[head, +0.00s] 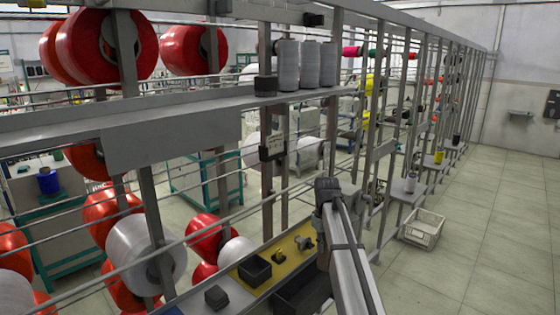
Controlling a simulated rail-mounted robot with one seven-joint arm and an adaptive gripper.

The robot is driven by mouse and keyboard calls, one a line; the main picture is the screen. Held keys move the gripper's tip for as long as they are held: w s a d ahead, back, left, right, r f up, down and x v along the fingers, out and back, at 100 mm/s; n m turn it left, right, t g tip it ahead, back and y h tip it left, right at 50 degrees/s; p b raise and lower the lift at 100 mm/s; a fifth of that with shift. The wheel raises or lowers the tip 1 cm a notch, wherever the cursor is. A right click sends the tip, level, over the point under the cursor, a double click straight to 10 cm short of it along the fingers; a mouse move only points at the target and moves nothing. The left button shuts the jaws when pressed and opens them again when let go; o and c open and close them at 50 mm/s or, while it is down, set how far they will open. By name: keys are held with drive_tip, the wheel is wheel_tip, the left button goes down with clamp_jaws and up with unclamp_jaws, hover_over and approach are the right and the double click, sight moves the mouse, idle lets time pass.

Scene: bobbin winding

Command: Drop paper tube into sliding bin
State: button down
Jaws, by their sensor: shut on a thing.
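My arm rises from the bottom edge, right of centre, to a dark joint near the middle of the head view. My gripper cannot be made out, and what it holds does not show. No paper tube can be clearly identified. A dark open bin (291,299) sits low beside my arm, partly hidden by it. A smaller dark open box (255,269) stands on a yellow surface (285,248) just left of my arm. I cannot tell which of these is the sliding bin.
A metal frame with rails runs along the left and back, carrying red and white spools (144,252). Grey cylinders (288,66) stand on its upper shelf. A pale crate (422,230) is on the floor at right. The floor (490,230) beyond it is clear.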

drive_tip(key=shift+f, duration=0.35)
drive_tip(key=c, duration=1.2)
unclamp_jaws()
drive_tip(key=shift+c, duration=0.2)
drive_tip(key=shift+r, duration=0.15)
wheel_tip(320, 180, up, 12)
drive_tip(key=shift+f, duration=0.1)
drive_tip(key=shift+s+a, duration=0.1)
